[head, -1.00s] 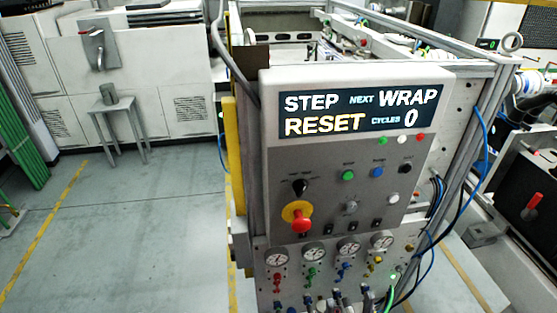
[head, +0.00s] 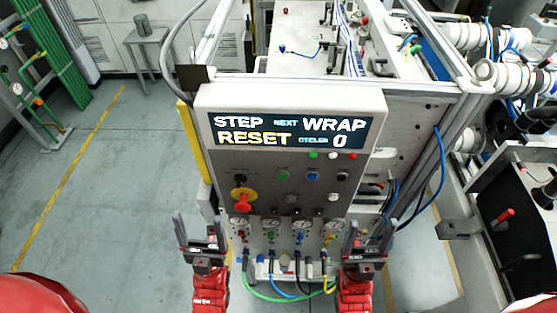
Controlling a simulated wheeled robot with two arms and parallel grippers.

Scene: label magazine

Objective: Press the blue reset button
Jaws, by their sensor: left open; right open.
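The blue reset button (head: 312,177) sits on the grey control panel (head: 265,170), right of a green button (head: 282,176) and left of a black knob (head: 344,174). The display (head: 290,132) above reads STEP RESET, NEXT WRAP, CYCLES 0. My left gripper (head: 199,232) is open and empty, low and left of the panel, apart from the button. My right gripper (head: 366,237) is open and empty, low and right of the button, in front of the machine's lower part. Nothing covers the button.
A red emergency stop on a yellow disc (head: 243,200) is at the panel's lower left. Gauges (head: 270,224) and small valves line the strip below. Looping blue hoses (head: 440,180) hang at the right. The floor (head: 110,190) at the left is clear.

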